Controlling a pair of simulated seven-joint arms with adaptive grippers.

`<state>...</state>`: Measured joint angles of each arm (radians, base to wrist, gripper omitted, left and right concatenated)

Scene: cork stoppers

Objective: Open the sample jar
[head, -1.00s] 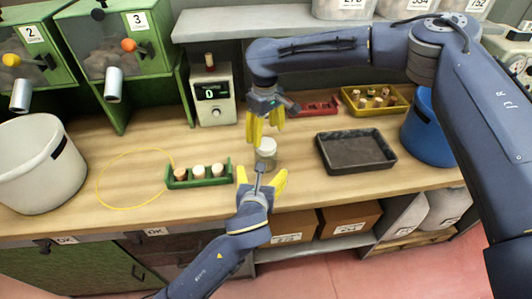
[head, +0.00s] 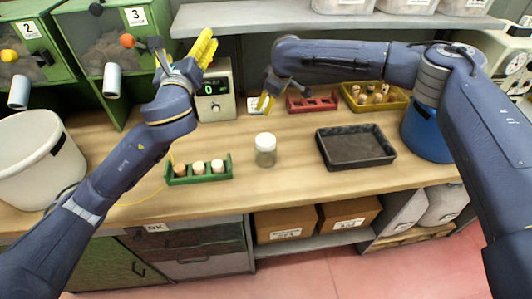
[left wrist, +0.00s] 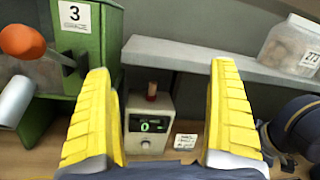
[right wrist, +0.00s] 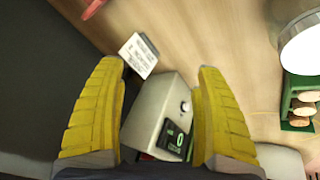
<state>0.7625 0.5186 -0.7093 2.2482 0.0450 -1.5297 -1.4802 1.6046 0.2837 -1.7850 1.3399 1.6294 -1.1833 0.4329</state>
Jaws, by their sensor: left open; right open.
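The sample jar (head: 265,150) is clear with a white lid (head: 265,138) on it. It stands upright on the bench, in the middle of the head view. The white lid (right wrist: 304,44) also shows large at the upper right edge of the right wrist view. My left gripper (head: 185,54) is open and empty, raised up and left of the jar, before the display device. My right gripper (head: 266,102) is open and empty, behind the jar and apart from it. Its open fingers (right wrist: 160,110) show in the right wrist view.
A green rack (head: 198,180) with several corks is left of the jar. A dark tray (head: 355,165) is at its right. The display device (head: 214,100), red rack (head: 311,104) and yellow bin (head: 350,101) stand behind. The bench between jar and dark tray is clear.

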